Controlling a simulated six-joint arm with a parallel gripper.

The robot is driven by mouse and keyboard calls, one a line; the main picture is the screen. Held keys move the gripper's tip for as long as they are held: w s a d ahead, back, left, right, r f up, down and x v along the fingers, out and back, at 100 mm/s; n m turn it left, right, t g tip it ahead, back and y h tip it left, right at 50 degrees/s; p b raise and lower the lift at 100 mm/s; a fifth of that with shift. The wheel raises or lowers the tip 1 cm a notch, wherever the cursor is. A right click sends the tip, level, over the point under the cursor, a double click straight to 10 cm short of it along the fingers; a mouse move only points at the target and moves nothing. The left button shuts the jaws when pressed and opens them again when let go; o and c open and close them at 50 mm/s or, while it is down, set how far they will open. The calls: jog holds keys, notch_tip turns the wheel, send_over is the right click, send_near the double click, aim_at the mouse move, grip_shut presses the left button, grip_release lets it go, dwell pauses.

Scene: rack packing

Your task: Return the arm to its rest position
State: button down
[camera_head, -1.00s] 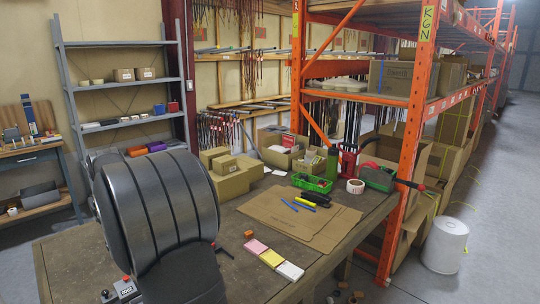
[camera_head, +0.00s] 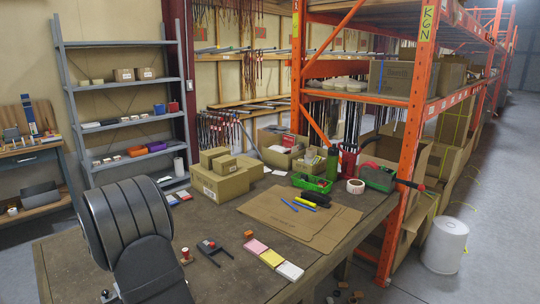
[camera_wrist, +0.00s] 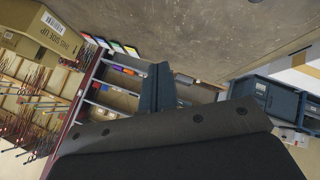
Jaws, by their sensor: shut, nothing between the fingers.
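My arm fills the lower left of the head view as a dark ribbed link standing over the table's left part. My gripper is hidden from the head view. In the wrist view, my gripper (camera_wrist: 158,68) shows two dark blue-grey fingers side by side, closed together and empty. The fingers are clear of every object. The grey shelf lies in the background behind them.
On the table (camera_head: 225,225) are brown boxes (camera_head: 219,184), flat cardboard (camera_head: 290,218), a green bin (camera_head: 312,183), coloured pads (camera_head: 271,258) and a red-and-black item (camera_head: 209,247). An orange rack (camera_head: 409,150) stands right, a grey shelf (camera_head: 128,119) behind.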

jog(key=shift+a+f, duration=0.25)
jog(key=shift+f, duration=0.1)
